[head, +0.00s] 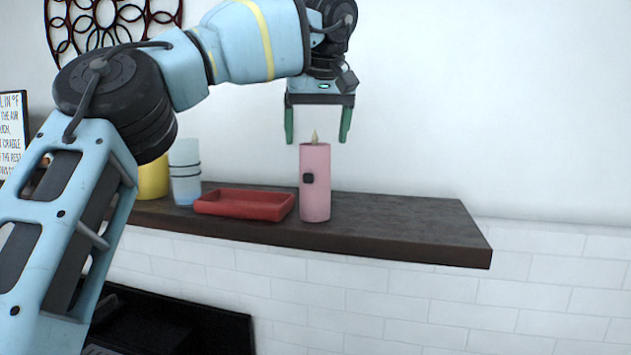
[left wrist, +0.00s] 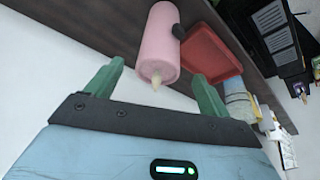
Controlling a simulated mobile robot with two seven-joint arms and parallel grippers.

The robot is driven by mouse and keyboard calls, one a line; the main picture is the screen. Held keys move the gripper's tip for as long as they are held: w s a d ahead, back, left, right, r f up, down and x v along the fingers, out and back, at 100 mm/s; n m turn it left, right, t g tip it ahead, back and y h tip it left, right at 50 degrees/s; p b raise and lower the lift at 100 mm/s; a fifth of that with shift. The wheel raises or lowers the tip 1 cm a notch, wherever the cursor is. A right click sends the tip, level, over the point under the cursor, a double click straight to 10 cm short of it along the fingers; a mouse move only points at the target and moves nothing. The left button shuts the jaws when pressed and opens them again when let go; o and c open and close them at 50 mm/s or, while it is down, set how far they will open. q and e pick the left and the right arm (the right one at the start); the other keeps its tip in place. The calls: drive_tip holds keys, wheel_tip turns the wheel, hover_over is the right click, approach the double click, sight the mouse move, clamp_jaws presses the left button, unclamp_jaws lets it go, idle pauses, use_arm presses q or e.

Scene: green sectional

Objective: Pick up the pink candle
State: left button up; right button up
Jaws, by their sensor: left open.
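The pink candle (head: 315,190) stands upright on a dark wall shelf (head: 410,215), with a small dark square on its side and a pale flame-shaped tip. My left gripper (head: 317,138) is open, its two green fingers pointing down on either side of the candle's tip, just above the candle's body. In the left wrist view the candle (left wrist: 158,45) shows beyond and between the open fingers (left wrist: 157,85), with nothing held. My right gripper is not in view.
A red tray (head: 245,203) lies on the shelf just left of the candle. Stacked light blue cups (head: 185,175) and a yellow container (head: 153,180) stand further left, the latter partly behind my arm. The shelf right of the candle is clear. A white wall (head: 500,110) is behind.

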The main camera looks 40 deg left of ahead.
sight(314, 162)
use_arm(q)
drive_tip(key=shift+f, duration=0.3)
drive_tip(key=shift+b+x, duration=0.3)
drive_tip(key=shift+x, duration=0.65)
drive_tip(key=shift+w+a+x, duration=0.1)
drive_tip(key=shift+x, duration=1)
drive_tip(key=shift+w+a+x, duration=0.1)
drive_tip(key=shift+a+x, duration=0.05)
drive_tip(key=shift+x, duration=0.95)
drive_tip(key=shift+f+p, duration=0.3)
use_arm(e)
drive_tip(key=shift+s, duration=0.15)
use_arm(q)
drive_tip(key=shift+w, duration=0.1)
drive_tip(key=c, duration=1.1)
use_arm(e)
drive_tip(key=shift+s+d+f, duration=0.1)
use_arm(q)
drive_tip(key=shift+r, duration=0.15)
